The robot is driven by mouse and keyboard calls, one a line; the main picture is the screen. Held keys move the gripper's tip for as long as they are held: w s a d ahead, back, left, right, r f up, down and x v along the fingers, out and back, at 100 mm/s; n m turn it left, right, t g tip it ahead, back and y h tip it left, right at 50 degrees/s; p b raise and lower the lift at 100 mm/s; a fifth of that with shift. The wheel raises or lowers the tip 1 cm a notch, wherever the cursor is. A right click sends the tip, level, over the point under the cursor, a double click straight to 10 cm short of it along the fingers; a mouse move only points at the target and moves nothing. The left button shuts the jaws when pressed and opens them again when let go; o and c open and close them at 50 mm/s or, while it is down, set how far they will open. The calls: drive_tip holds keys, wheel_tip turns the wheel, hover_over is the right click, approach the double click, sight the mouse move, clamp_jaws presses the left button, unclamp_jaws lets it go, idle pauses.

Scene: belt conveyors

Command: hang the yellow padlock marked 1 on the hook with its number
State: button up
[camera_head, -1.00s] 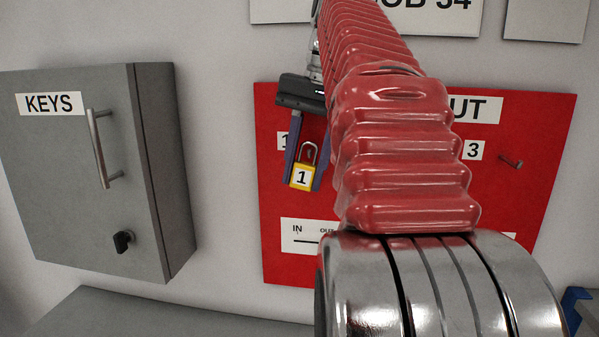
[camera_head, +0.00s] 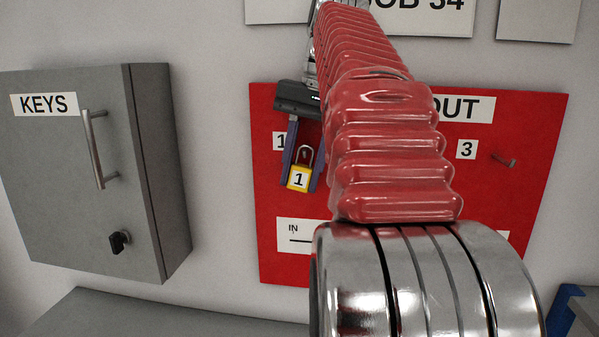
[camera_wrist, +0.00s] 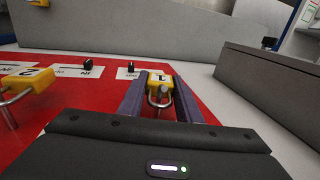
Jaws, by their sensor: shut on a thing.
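The yellow padlock marked 1 (camera_head: 299,179) is upright between the two fingers of my gripper (camera_head: 301,186), shackle up, in front of the red board (camera_head: 266,215). My gripper is shut on it. In the wrist view the padlock (camera_wrist: 159,80) appears inverted between the fingertips (camera_wrist: 158,95), with its shackle towards the gripper body. The label 1 (camera_head: 279,141) on the board is just left of the gripper. I cannot make out the hook of number 1, and cannot tell whether the shackle touches it.
Hook 3 (camera_head: 505,160), right of its label, is empty. A second yellow padlock marked 2 (camera_wrist: 26,78) shows at the left of the wrist view; my arm hides that area in the head view. A grey KEYS cabinet (camera_head: 50,180) stands out from the wall on the left.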

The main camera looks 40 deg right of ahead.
drive_tip(key=shift+w+d+f, duration=0.15)
drive_tip(key=shift+d+f, duration=0.1)
drive_tip(key=shift+f, duration=0.1)
drive_tip(key=o, duration=1.2)
drive_tip(key=shift+a, duration=0.15)
